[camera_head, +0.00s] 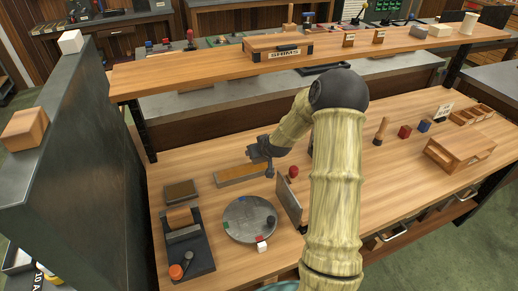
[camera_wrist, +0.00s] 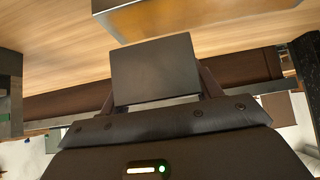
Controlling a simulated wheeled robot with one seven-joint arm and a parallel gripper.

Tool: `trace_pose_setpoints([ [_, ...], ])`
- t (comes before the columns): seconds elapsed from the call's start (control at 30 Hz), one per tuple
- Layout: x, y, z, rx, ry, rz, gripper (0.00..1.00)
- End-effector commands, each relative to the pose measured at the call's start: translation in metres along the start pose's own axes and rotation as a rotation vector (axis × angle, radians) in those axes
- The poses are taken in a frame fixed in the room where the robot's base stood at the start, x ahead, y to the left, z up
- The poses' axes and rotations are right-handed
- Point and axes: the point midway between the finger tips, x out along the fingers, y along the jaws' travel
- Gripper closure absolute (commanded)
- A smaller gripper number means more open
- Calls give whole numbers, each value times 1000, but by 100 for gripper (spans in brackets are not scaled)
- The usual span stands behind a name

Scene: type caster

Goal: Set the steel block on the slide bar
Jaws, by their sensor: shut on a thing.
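My gripper (camera_head: 264,158) is over the wooden bench, close to the right end of a long bar (camera_head: 235,176) with a tan top and grey sides, which looks like the slide bar. In the wrist view, my gripper (camera_wrist: 157,88) is shut on a dark grey, flat-faced block (camera_wrist: 153,66), which looks like the steel block. The block sits between the two fingers. The bar (camera_wrist: 200,18) shows just beyond the block in the wrist view; I cannot tell whether they touch. In the head view the block is mostly hidden by my gripper.
A round grey plate (camera_head: 248,222) with small coloured pieces and a dark tray (camera_head: 187,246) lie in front. A small dark-rimmed block (camera_head: 181,192) lies left of the bar. An upright plate (camera_head: 289,203) and a red knob (camera_head: 293,171) stand close by. A raised shelf (camera_head: 220,75) runs behind.

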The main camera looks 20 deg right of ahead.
Motion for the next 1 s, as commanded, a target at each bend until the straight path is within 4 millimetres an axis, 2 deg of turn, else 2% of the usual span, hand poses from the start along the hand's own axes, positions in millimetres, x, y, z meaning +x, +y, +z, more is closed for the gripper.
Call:
trace_pose_setpoints([
  [0.23,19,0,17,-1,5,1,100],
  [0.63,22,1,20,-1,6,2,100],
  [0.67,23,0,24,0,-1,0,35],
  [0.7,23,0,23,0,-1,0,27],
  [0.77,23,0,23,1,-1,0,15],
  [1.0,22,0,23,1,-2,0,15],
])
